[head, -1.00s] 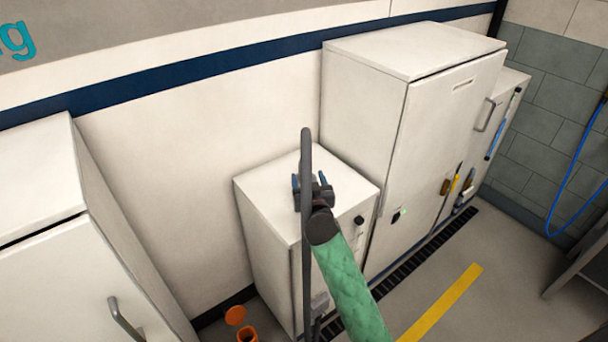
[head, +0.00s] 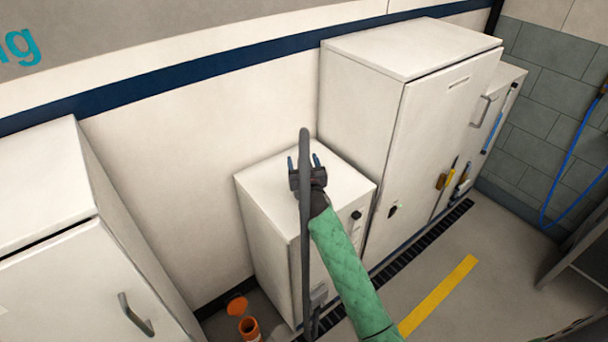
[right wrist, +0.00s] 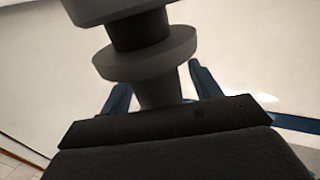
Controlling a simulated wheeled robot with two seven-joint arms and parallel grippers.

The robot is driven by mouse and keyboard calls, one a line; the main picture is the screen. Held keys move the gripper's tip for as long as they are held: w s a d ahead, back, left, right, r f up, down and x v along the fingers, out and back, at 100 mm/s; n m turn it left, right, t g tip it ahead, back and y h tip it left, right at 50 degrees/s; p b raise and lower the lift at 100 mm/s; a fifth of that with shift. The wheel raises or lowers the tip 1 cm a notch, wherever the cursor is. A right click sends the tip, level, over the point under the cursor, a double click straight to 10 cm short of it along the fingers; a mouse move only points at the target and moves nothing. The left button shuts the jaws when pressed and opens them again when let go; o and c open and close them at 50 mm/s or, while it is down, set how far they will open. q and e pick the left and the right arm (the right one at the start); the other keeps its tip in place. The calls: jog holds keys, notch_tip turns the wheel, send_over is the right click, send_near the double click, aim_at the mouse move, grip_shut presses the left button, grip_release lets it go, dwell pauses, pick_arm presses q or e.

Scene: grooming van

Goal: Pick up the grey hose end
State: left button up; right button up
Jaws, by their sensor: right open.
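The grey hose (head: 304,225) runs upright through the middle of the head view, its rounded top above my right gripper. My right gripper (head: 303,160), on the green-sleeved arm, is open over the small white cabinet, with the hose crossing in front of it. In the right wrist view, a grey flanged piece (right wrist: 140,62), apparently the hose end, lies between or just in front of the two blue fingers (right wrist: 160,78). The fingers are apart and not visibly clamped on it. Exact depth and contact cannot be told. My left gripper is out of view.
The small white cabinet (head: 262,190) stands beside a tall white cabinet (head: 440,130). Another white cabinet (head: 50,265) is at left. An orange container (head: 249,329) stands on the floor. A yellow strip (head: 440,294) marks open floor at right.

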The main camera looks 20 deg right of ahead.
jog(key=c, duration=1.2)
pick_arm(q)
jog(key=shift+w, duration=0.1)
pick_arm(e)
jog(key=shift+c, duration=0.2)
jog(key=shift+r, duration=0.15)
